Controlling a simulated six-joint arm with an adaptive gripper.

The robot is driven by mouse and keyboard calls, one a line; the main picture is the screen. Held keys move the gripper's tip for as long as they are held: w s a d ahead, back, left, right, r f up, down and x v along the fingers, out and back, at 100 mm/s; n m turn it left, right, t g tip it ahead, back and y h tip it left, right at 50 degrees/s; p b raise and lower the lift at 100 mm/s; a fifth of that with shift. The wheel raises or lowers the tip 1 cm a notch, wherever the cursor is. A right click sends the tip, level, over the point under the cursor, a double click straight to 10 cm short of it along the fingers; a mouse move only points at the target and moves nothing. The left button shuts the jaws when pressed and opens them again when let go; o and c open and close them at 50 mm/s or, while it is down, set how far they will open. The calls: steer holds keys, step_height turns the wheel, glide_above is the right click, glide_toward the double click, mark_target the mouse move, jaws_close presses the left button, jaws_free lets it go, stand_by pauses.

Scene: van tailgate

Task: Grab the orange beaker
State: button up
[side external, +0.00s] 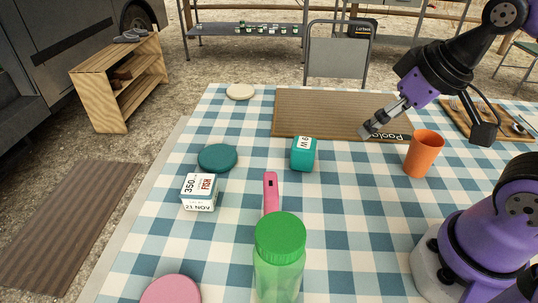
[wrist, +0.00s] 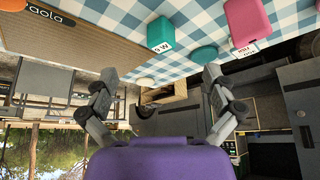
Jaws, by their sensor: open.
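The orange beaker (side external: 424,155) stands upright on the checked tablecloth at the right in the side external view. I cannot make it out in the wrist view. My gripper (side external: 374,128) is to the left of the beaker, over the front right part of the brown mat, apart from the beaker. In the wrist view my gripper (wrist: 158,92) has its two fingers spread wide with nothing between them.
The brown mat (side external: 320,108) lies behind the teal box (side external: 303,154). A white box (side external: 199,192), teal disc (side external: 217,158), pink object (side external: 271,190) and green-capped bottle (side external: 280,258) stand further left and forward. A cutlery board (side external: 480,122) lies behind the beaker.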

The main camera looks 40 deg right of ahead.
steer(key=m+g, duration=0.6)
steer(key=m, duration=1.9)
glide_toward(425, 147)
step_height(425, 147, down, 2)
steer(key=d, duration=0.3)
step_height(425, 147, down, 10)
steer(key=shift+w+d, duration=0.1)
steer(key=shift+w, duration=0.05)
steer(key=c, duration=1)
steer(key=shift+c, duration=0.2)
